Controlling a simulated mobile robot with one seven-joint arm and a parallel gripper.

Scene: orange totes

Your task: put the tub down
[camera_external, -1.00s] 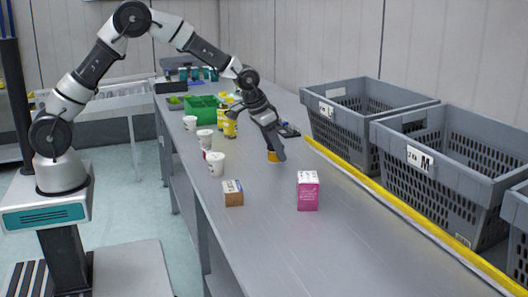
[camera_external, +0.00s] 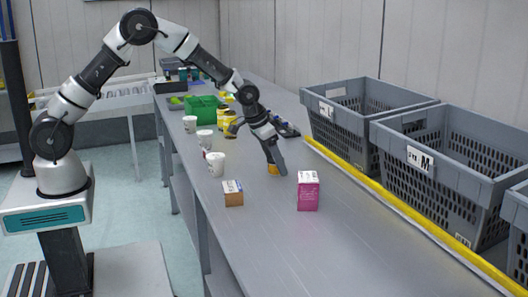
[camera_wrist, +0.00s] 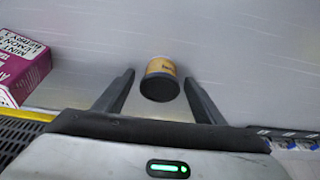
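The tub (camera_wrist: 161,67) is small and yellow-orange with a dark round end facing the wrist camera. In the external view the tub (camera_external: 273,170) shows at the tip of my gripper (camera_external: 277,168), partly covered by a finger, low at the grey worktop. In the wrist view the tub lies between the two fingers of my gripper (camera_wrist: 160,76), with a narrow gap on each side. The fingers look open around it. I cannot tell for certain whether its base rests on the worktop.
A pink box (camera_external: 308,191) stands right of the gripper, and a small brown box (camera_external: 233,193) stands nearer the front left. White cups (camera_external: 216,164) line the left edge. Grey crates (camera_external: 450,170) stand beyond the yellow strip (camera_external: 390,204). Bare worktop (camera_external: 300,245) lies nearer the camera.

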